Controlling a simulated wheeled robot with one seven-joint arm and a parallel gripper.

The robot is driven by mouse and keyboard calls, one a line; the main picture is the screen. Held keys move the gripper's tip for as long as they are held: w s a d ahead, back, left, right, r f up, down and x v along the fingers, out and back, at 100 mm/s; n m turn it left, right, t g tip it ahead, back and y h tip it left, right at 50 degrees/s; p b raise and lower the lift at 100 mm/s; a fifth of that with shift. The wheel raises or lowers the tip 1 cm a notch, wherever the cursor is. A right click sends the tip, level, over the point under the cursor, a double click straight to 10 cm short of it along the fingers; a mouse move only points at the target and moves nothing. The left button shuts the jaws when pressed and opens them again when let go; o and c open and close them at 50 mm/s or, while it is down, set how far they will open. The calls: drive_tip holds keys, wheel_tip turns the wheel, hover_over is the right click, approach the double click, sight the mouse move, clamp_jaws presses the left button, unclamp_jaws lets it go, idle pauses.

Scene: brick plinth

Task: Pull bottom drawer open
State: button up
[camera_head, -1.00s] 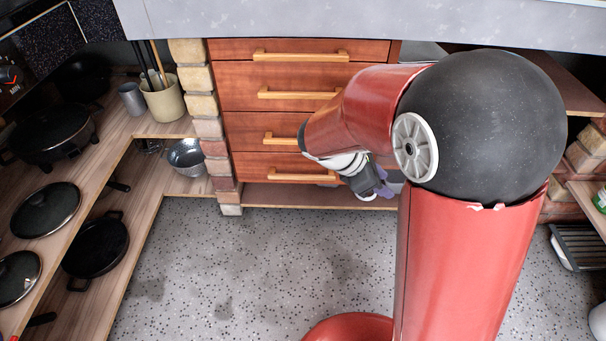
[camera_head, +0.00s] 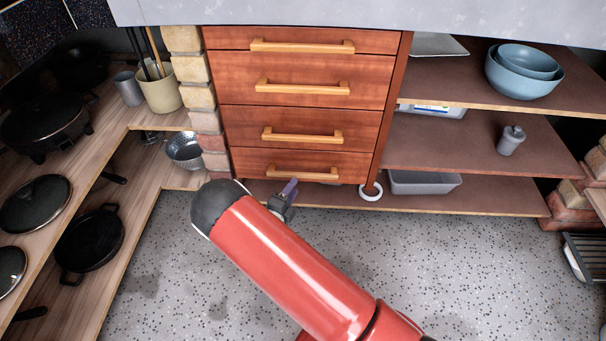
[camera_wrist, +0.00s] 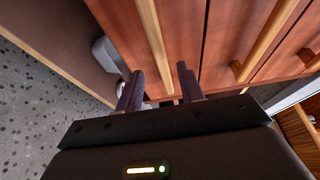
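The bottom drawer (camera_head: 345,163) is the lowest of a stack of reddish wooden drawers under the counter, and its front looks flush with the others. Its light wooden bar handle (camera_head: 302,172) runs across the front. In the head view my gripper (camera_head: 288,190) is just below and in front of this handle, partly hidden by my arm. In the wrist view my gripper (camera_wrist: 160,85) has its two purple fingers apart. The handle (camera_wrist: 153,40) shows in the gap between them; I cannot tell whether it is between the fingertips or just beyond them.
Right of the drawers, open shelves hold blue bowls (camera_head: 524,72), a grey grinder (camera_head: 510,140) and a grey bin (camera_head: 425,182). Left are a brick pillar (camera_head: 197,95) and wooden shelves with pans (camera_head: 92,240). The speckled floor (camera_head: 180,260) in front is clear.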

sight(301, 177)
drive_tip(key=x, duration=0.7)
drive_tip(key=shift+d, duration=0.15)
drive_tip(key=shift+c, duration=0.5)
clamp_jaws()
